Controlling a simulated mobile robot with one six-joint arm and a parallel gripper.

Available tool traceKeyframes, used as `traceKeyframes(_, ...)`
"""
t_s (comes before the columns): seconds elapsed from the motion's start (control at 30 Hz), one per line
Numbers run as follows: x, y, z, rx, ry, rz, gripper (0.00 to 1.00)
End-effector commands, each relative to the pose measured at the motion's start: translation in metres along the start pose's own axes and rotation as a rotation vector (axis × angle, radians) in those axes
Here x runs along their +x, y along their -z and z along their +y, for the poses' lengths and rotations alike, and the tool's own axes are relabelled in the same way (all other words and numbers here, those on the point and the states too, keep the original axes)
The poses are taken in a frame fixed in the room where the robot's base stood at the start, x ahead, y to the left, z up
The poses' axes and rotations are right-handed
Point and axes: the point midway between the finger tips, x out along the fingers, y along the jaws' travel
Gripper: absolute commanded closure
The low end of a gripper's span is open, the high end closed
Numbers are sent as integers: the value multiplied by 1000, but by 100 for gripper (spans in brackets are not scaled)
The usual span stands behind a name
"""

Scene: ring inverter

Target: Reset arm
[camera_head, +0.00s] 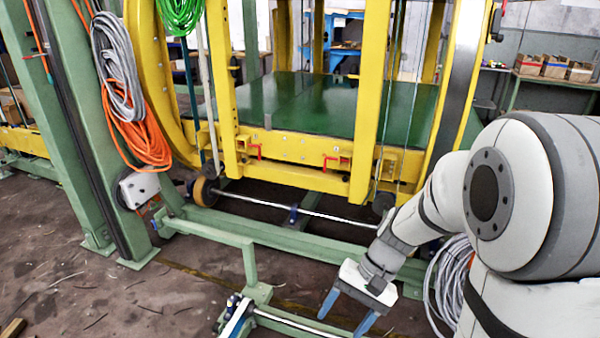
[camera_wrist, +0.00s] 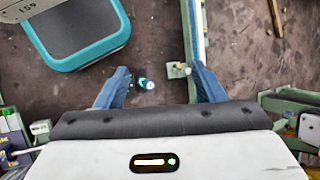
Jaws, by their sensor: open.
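My gripper (camera_head: 347,312) has two blue fingers spread apart with nothing between them. It hangs low in front of the yellow ring inverter, at the lower right of the head view. In the wrist view, my gripper (camera_wrist: 160,70) points down over the brown floor, and both fingers show apart. My pale grey arm fills the right side of the head view. The yellow frame (camera_head: 290,173) of the inverter stands behind the gripper, with a green platform (camera_head: 310,105) inside it. The gripper appears apart from the frame.
A green post (camera_head: 85,130) at left carries orange (camera_head: 135,125) and grey cables. Low green rails (camera_head: 215,232) and a metal shaft (camera_head: 300,211) cross before the inverter. Grey cable coils (camera_head: 447,275) lie beside my arm. Brown floor (camera_head: 110,300) is mostly open at lower left.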

Motion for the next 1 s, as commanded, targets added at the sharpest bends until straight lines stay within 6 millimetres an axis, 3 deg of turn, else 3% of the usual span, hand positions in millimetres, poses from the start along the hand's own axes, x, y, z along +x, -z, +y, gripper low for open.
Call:
traceKeyframes(0.03, -26, -18, -5, -40, -40, 53, 37)
traceKeyframes(0.2, -80, -55, -1, -160, -181, 230, 37)
traceKeyframes(0.4, -137, -92, 4, -281, -320, 433, 37)
traceKeyframes(0.5, -155, -103, 6, -323, -368, 508, 37)
traceKeyframes(0.67, -169, -111, 8, -355, -406, 570, 37)
traceKeyframes(1.0, -170, -112, 9, -359, -411, 577, 37)
